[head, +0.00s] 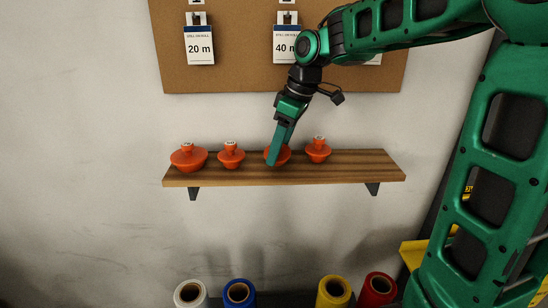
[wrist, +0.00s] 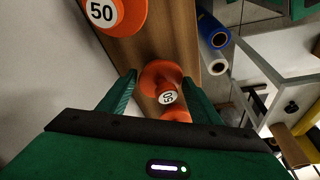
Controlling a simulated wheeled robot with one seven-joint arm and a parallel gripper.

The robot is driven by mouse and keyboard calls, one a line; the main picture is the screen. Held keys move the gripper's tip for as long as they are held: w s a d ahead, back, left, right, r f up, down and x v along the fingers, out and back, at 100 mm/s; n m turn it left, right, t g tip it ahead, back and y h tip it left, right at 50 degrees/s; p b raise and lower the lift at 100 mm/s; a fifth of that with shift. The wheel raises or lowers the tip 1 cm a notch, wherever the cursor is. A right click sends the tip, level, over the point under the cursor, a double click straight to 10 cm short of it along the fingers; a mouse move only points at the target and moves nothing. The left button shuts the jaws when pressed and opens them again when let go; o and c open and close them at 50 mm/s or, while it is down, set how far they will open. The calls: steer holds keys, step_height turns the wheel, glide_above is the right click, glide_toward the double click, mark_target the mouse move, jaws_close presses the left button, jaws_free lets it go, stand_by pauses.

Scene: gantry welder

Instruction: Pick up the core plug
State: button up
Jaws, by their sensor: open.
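Several orange knobbed plugs stand in a row on the wooden shelf (head: 375,168). From the left they are a wide one (head: 188,160), a smaller one (head: 231,157), one partly hidden behind my gripper (head: 272,162), and a small one (head: 318,151). In the wrist view, my gripper (wrist: 160,77) is open, with its green fingers on either side of an orange plug (wrist: 152,76) whose pale cap reads 50. I cannot tell whether the fingers touch it. A larger plug marked 50 (wrist: 128,20) shows at the top, and another (wrist: 175,115) is partly hidden below by my gripper.
A cork board (head: 230,75) with hanging tags, one reading 20 m (head: 200,48), is above the shelf. White (head: 190,293), blue (head: 239,292), yellow (head: 334,291) and red (head: 377,288) rolls stand below. Neighbouring plugs leave little room along the shelf.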

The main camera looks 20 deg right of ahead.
steer(key=shift+x, duration=0.9)
steer(key=c, duration=0.7)
steer(key=shift+o, duration=0.2)
steer(key=shift+r, duration=0.2)
